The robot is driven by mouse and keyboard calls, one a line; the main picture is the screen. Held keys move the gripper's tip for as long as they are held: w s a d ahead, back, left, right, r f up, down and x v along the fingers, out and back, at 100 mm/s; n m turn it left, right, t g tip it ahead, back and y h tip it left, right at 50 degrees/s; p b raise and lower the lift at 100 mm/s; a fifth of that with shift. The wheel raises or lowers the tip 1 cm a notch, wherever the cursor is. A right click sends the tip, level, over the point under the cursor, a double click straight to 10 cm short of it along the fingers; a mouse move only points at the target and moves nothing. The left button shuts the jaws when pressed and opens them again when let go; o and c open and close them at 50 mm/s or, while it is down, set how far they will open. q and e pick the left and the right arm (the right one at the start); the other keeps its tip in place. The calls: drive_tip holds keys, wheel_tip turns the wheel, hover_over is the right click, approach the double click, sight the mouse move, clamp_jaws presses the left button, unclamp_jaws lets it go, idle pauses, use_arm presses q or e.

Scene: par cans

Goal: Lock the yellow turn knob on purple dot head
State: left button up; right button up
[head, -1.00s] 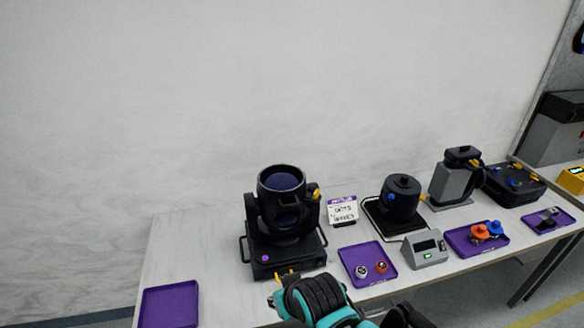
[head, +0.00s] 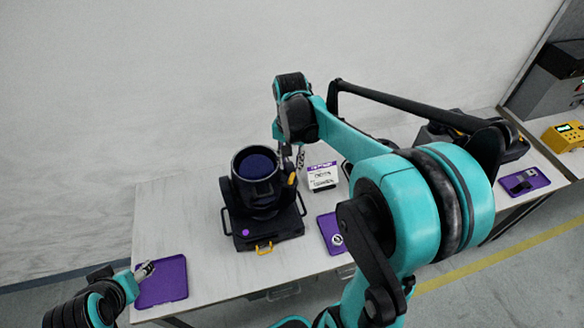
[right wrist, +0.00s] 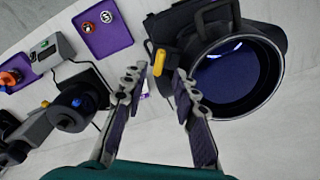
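The purple dot head (head: 265,222) is a black moving-head lamp on the table, with a purple dot (head: 245,232) on its base front. Its yellow turn knob (head: 291,179) sticks out at the right side of the yoke. In the right wrist view the yellow knob (right wrist: 158,62) shows between and just beyond the two fingertips, beside the round lens (right wrist: 238,75). My right gripper (right wrist: 157,76) is open, a finger on each side of the knob, with no visible grip. My left gripper (head: 146,268) is over the left purple tray; its fingers are too small to judge.
The left purple tray (head: 168,288) looks empty. A sign card (head: 321,175) stands right of the lamp. Another purple tray (head: 328,226) holds round parts, partly hidden by my right arm. In the right wrist view a lamp with a blue knob (right wrist: 78,104) stands further along the table.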

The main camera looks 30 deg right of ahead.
sight(291, 176)
wheel_tip(291, 176, down, 4)
drive_tip(key=shift+w+d+f, duration=0.15)
drive_tip(key=shift+f, duration=0.05)
drive_tip(key=shift+f+b, duration=0.3)
drive_tip(key=shift+f, duration=0.15)
clamp_jaws()
